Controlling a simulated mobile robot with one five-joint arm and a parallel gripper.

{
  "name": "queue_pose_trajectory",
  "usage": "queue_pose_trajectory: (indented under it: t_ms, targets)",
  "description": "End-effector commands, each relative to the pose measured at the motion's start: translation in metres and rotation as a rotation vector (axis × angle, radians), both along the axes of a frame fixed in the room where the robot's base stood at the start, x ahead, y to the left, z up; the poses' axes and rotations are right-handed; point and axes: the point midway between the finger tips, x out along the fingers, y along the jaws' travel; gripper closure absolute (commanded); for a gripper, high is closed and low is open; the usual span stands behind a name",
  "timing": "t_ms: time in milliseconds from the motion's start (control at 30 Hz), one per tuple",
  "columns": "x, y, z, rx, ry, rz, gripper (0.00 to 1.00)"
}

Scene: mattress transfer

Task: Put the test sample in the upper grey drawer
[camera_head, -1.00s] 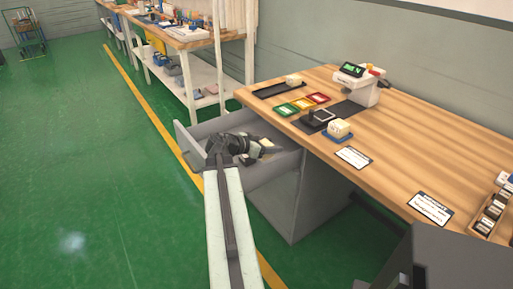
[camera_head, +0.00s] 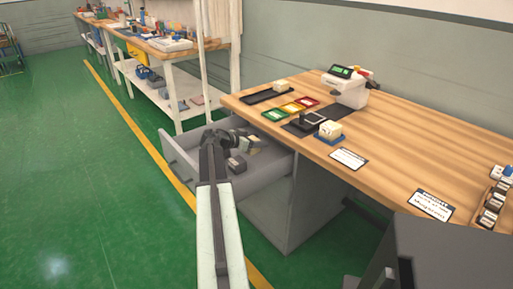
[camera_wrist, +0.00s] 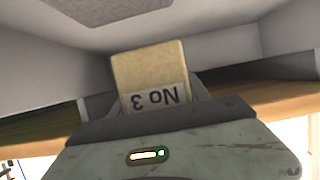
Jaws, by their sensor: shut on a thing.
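The upper grey drawer (camera_head: 180,166) stands pulled out on the left side of the desk. My gripper (camera_head: 226,139) is over the open drawer in the head view. In the wrist view it is shut on the test sample (camera_wrist: 150,75), a pale yellow block with an upside-down "No 3" label. Grey drawer walls (camera_wrist: 222,48) show around the block. Small blocks show by the gripper in the head view, among them a dark one (camera_head: 236,164). I cannot tell there which one is held, or whether the held block touches the drawer floor.
The desk edge is close to the right of my gripper. Green floor (camera_head: 90,190) is clear on the left.

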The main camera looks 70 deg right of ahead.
Motion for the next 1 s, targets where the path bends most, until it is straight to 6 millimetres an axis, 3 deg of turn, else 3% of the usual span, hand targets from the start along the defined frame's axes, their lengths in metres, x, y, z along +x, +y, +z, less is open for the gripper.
queue_pose_trajectory:
  t_ms: [700, 733, 800, 1000]
  targets:
    - [-0.004, -0.001, -0.012, 0.000, 0.000, -0.005, 0.92]
    - [-0.004, -0.001, -0.012, 0.000, 0.000, -0.005, 0.40]
    - [-0.004, -0.001, -0.012, 0.000, 0.000, -0.005, 0.24]
    - [-0.005, -0.001, -0.012, 0.000, 0.000, -0.006, 0.24]
